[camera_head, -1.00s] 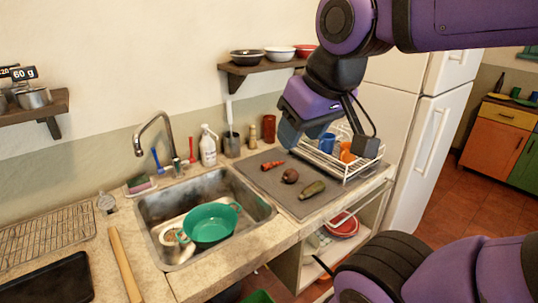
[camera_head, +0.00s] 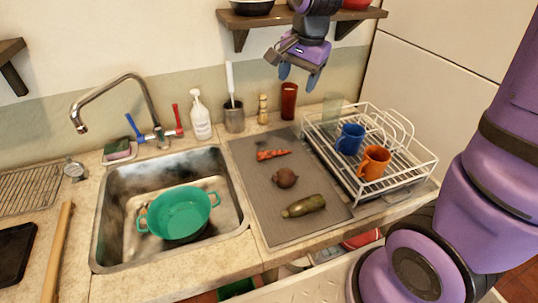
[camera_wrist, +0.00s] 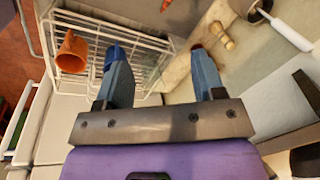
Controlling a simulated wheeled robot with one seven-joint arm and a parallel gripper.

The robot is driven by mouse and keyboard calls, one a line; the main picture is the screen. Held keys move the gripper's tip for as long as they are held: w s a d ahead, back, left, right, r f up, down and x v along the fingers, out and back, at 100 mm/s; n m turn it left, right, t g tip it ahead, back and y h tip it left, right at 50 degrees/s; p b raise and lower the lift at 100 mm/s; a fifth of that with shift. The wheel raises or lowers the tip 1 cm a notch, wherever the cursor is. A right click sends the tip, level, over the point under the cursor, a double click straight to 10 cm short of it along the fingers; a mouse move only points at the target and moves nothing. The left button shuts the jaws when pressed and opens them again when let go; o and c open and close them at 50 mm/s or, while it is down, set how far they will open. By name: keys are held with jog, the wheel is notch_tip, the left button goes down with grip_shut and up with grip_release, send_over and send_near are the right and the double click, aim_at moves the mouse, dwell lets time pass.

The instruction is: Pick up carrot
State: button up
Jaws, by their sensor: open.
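The carrot (camera_head: 272,155) is orange and lies on the grey mat (camera_head: 247,187) on the counter, nearest the wall of the three items there. My gripper (camera_head: 299,76) is open and empty, with blue fingers pointing down. It hangs well above the counter near the wall shelf, apart from the carrot and up and right of it in the head view. The open fingers also show in the wrist view (camera_wrist: 163,76). A small orange bit at that view's top edge may be the carrot, but I cannot be sure.
A brown round vegetable (camera_head: 285,178) and a green one (camera_head: 304,206) lie on the mat. A white dish rack (camera_head: 428,163) with blue (camera_head: 350,139) and orange (camera_head: 374,163) mugs stands right. A red cup (camera_head: 288,101) and shaker (camera_head: 262,109) stand behind. The shelf (camera_head: 230,20) is overhead.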

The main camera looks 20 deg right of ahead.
jog(key=w+a+f+m+g, duration=0.2)
jog(key=w+f+m, duration=0.45)
jog(key=f, duration=0.65)
jog(key=m, duration=0.1)
send_over(275, 152)
jog(key=a, duration=0.2)
notch_tip(275, 152, down, 6)
jog(key=shift+h, duration=0.3)
jog(key=f, duration=0.4)
jog(key=shift+w+d+f, duration=0.2)
jog(key=shift+w+f, duration=0.1)
jog(key=shift+f, duration=0.1)
jog(key=shift+a+f, duration=0.15)
jog(key=shift+f, duration=3.1)
jog(key=c, duration=1)
